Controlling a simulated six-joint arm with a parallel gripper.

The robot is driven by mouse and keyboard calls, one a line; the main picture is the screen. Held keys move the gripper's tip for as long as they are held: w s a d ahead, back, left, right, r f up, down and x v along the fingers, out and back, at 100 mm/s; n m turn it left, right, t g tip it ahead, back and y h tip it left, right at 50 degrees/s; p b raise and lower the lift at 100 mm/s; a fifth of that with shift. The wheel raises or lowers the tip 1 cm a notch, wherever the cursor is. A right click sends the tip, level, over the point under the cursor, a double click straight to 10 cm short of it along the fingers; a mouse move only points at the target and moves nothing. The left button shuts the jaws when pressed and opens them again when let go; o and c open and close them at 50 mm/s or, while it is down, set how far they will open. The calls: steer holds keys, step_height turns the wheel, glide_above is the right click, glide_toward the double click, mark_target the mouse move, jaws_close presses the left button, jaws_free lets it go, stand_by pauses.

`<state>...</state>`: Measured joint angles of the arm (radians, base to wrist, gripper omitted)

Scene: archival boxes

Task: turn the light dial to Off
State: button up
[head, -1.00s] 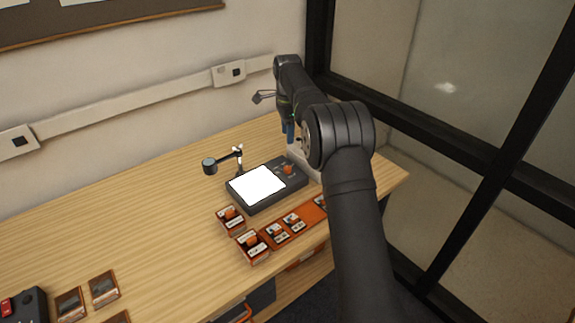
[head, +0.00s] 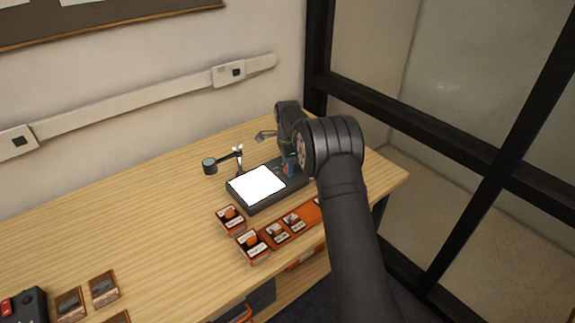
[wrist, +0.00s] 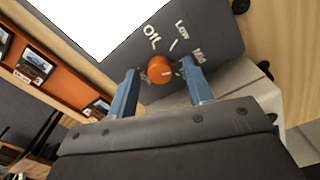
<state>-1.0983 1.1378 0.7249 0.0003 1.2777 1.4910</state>
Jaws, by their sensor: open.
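The light dial (wrist: 161,70) is an orange round knob on the dark panel of the light box, seen in the wrist view. Printed labels stand around it; "Low" is readable, one to its left looks like "Off", and another on the right is hard to read. The light box (head: 296,187) has a bright white lit screen (head: 257,186). My gripper (wrist: 160,84) is open, with its two blue fingers on either side of the dial. I cannot tell whether they touch it. In the head view my arm and gripper hide the dial.
A small lamp-like stand (head: 210,165) is behind the light box. Orange-marked boxes (head: 252,246) and an orange tray (head: 272,238) with picture cards lie in front of it. A dark device (head: 25,304) and dark cards are at lower left. The table's middle left is clear.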

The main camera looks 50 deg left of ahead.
steer(key=c, duration=1)
steer(key=n, duration=0.4)
steer(key=shift+n, duration=0.4)
steer(key=n, duration=0.4)
steer(key=shift+n, duration=0.3)
steer(key=n, duration=0.4)
steer(key=shift+n, duration=2.1)
